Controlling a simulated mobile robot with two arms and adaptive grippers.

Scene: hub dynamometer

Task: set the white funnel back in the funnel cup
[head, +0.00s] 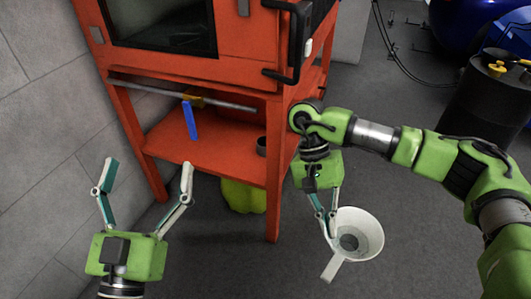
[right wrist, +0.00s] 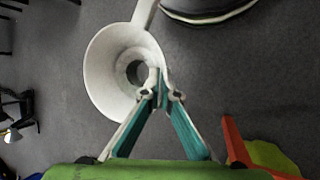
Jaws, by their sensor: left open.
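The white funnel (head: 372,222) hangs over the grey floor in the head view, its wide mouth facing up and its handle toward the bottom. My right gripper (head: 331,230) is shut on the funnel's rim near the handle. The right wrist view shows the closed fingertips (right wrist: 161,90) at the wall of the funnel (right wrist: 105,60). A small dark cup (head: 262,146), which looks like the funnel cup, stands at the right end of the orange lower shelf. My left gripper (head: 148,163) is open and empty, in front of the shelf at the left.
The orange stand (head: 200,150) has a rail (head: 180,94) with a blue-handled tool (head: 190,119) above the shelf. Its front right leg (head: 273,205) is close to my right gripper. A yellow-green object (head: 243,196) sits under the shelf.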

